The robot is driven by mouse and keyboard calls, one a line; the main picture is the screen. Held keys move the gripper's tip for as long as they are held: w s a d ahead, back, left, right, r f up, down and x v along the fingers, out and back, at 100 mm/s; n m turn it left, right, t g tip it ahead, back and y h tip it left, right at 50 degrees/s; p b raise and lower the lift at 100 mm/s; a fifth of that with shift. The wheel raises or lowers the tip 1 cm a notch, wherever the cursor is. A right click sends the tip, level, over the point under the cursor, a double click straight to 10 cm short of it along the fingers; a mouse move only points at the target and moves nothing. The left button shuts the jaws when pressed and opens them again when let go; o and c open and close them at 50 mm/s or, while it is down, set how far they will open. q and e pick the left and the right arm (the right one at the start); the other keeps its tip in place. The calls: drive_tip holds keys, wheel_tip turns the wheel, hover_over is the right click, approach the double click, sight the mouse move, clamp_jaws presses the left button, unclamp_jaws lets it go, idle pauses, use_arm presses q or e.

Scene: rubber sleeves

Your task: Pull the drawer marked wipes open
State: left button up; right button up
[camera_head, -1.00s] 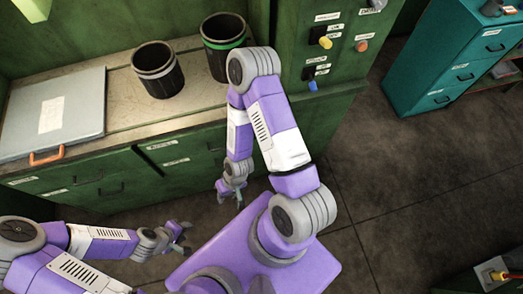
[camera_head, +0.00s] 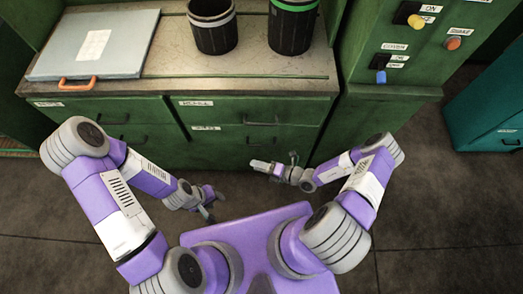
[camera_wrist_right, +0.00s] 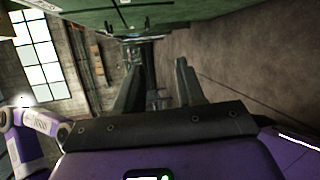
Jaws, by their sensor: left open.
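A green cabinet has drawers in its front, all of which look shut. The right-hand drawers are an upper drawer (camera_head: 228,112) with a label at its left end and a dark handle, and a lower drawer (camera_head: 228,138) with its own label. A left-hand drawer (camera_head: 75,110) also has a label. The lettering is too small to tell which is marked wipes. My left gripper (camera_head: 209,204) is open and empty, in front of and below the drawers. My right gripper (camera_head: 277,162) is open and empty, low by the cabinet front; its spread fingers show in the right wrist view (camera_wrist_right: 160,88).
On the counter are a flat grey case (camera_head: 75,55) with an orange handle and two dark bins (camera_head: 213,35) (camera_head: 291,35). A control panel (camera_head: 415,45) with knobs stands to the right. A teal cabinet (camera_head: 490,110) is far right. Dark floor lies open between.

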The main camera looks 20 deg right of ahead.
sight(261, 145)
drive_tip(key=w+d+f+m+t+h+b, duration=0.1)
drive_tip(key=w+d+f+m+t+h, duration=0.35)
drive_tip(key=d+m, duration=0.3)
drive_tip(key=shift+m+t, duration=0.25)
drive_tip(key=b+x, duration=0.1)
drive_tip(key=x, duration=0.2)
drive_tip(key=b+x, duration=0.1)
drive_tip(key=x, duration=0.3)
drive_tip(key=shift+w+a+r, duration=0.1)
drive_tip(key=shift+w+r, duration=0.05)
drive_tip(key=shift+r, duration=0.05)
drive_tip(key=shift+c, duration=0.3)
clamp_jaws()
